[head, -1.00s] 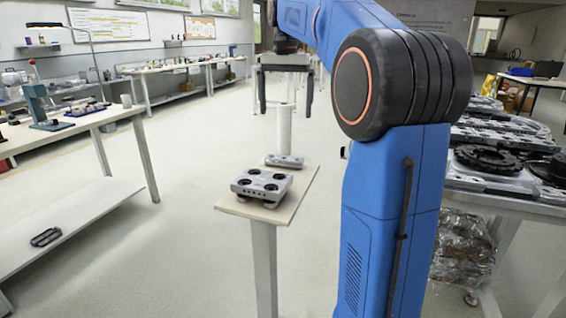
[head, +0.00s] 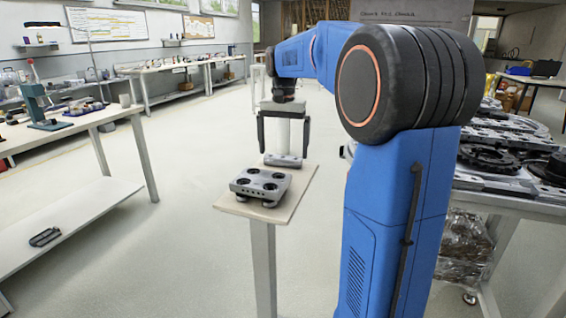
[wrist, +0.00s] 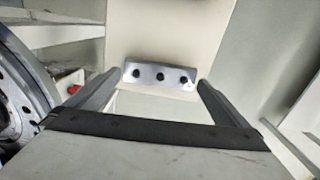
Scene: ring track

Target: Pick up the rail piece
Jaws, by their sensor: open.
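The rail piece (head: 283,160) is a short grey metal bar at the far end of a small pale stand top (head: 297,196). In the wrist view the rail piece (wrist: 160,75) shows three dark holes and lies crosswise between the fingertips, a little beyond them. My gripper (head: 284,148) is open and points down over the rail piece, with one finger to each side. Nothing is held. The exact height of the fingertips above the stand top is hard to tell.
A grey block with round dark pads (head: 262,185) sits on the near part of the stand top, close to the rail piece. A long workbench (head: 95,117) stands at the left. A table with grey track parts (head: 505,150) stands at the right. Open floor lies between.

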